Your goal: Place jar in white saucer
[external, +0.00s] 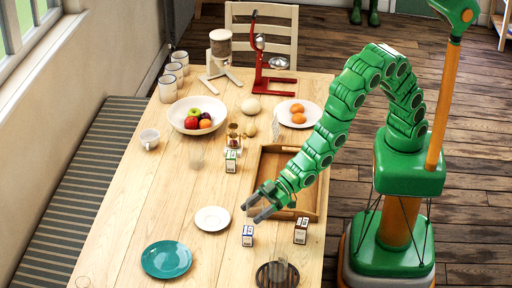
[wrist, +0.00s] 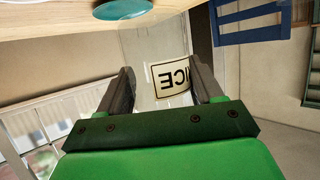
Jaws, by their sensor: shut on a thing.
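The white saucer (external: 212,219) lies flat and empty on the table, in the external view. My gripper (external: 254,208) is above the table, a little right of the saucer, with its fingers pointing left. In the wrist view my gripper (wrist: 161,68) is shut on a clear jar (wrist: 150,50), with one dark finger on each side. The jar's label (wrist: 169,76) reads "ICE", its first part hidden, and appears upside down. The jar is hard to make out in the external view. The saucer cannot be made out in the wrist view.
A teal plate (external: 166,260) lies left of the saucer. Small cartons (external: 248,236) (external: 301,230) stand right of it, near a dark round trivet (external: 262,275) with a glass. A wooden tray (external: 312,205) sits under my arm. A fruit bowl (external: 184,126) stands farther back.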

